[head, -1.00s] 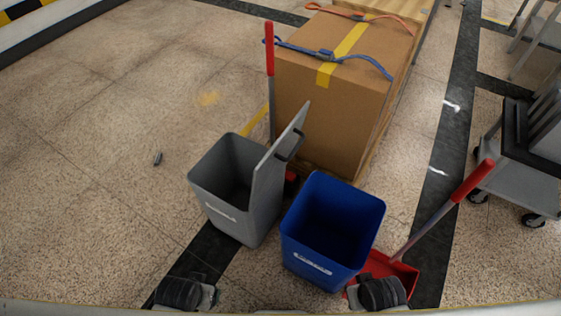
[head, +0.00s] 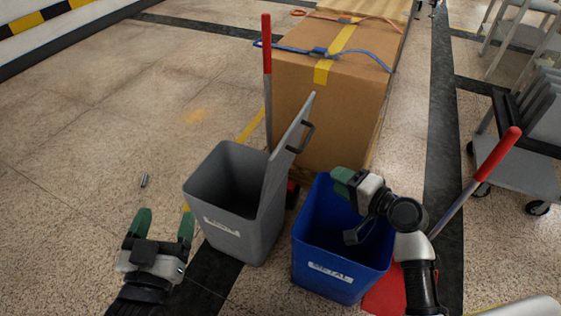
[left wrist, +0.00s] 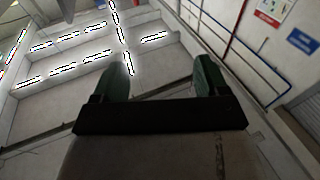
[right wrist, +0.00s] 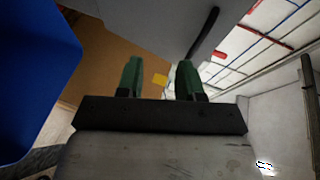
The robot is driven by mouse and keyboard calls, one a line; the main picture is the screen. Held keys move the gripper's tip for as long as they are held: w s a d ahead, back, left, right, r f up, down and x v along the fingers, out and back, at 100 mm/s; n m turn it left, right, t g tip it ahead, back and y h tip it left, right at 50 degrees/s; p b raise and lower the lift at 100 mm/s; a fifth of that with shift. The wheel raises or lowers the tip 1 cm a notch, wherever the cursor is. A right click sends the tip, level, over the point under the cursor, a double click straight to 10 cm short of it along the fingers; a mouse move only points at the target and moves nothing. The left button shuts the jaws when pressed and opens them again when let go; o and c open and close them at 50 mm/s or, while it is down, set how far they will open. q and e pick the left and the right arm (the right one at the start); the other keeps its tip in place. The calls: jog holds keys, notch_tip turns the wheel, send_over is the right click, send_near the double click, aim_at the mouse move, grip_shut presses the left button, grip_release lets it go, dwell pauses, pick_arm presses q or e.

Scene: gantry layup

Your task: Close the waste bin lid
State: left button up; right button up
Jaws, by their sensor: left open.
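The grey waste bin (head: 222,236) stands on the floor with its top open. Its grey lid (head: 282,160) stands up steeply from the right rim, with a dark handle (head: 304,137) on its right face. My right gripper (head: 343,181) is above the blue bin, right of the lid and apart from it. In the right wrist view its green fingers (right wrist: 158,78) are parted with nothing between them; the lid (right wrist: 160,25) and handle (right wrist: 204,34) show beyond. My left gripper (head: 164,222) is open and empty, left of the grey bin.
A blue bin (head: 340,283) stands right of the grey bin, under my right gripper. A red-handled tool (head: 267,80) stands behind the lid, before a large strapped carton (head: 335,110). A red dustpan (head: 385,295) is at right, a cart (head: 520,165) beyond.

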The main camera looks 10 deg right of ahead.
jog(key=m+t+y, duration=0.1)
jog(key=m+t, duration=0.1)
send_near(307, 140)
pick_arm(q)
jog(key=s+a+r+t+h+b, duration=0.1)
jog(key=s+r+t+h+b, duration=0.1)
jog(key=s+r+t, duration=0.3)
jog(key=shift+s+a+r+t+h+b, duration=0.15)
jog(key=shift+s+r+t+h+b, duration=0.2)
jog(key=shift+r+t, duration=1.55)
pick_arm(e)
jog(key=shift+f+x, duration=0.15)
jog(key=shift+x, duration=2.4)
jog(key=shift+f+x, duration=0.15)
jog(key=shift+x, duration=2.4)
pick_arm(q)
jog(key=shift+r+g, duration=0.25)
jog(key=shift+g, duration=0.05)
pick_arm(e)
jog(key=shift+s, duration=0.1)
grip_shut()
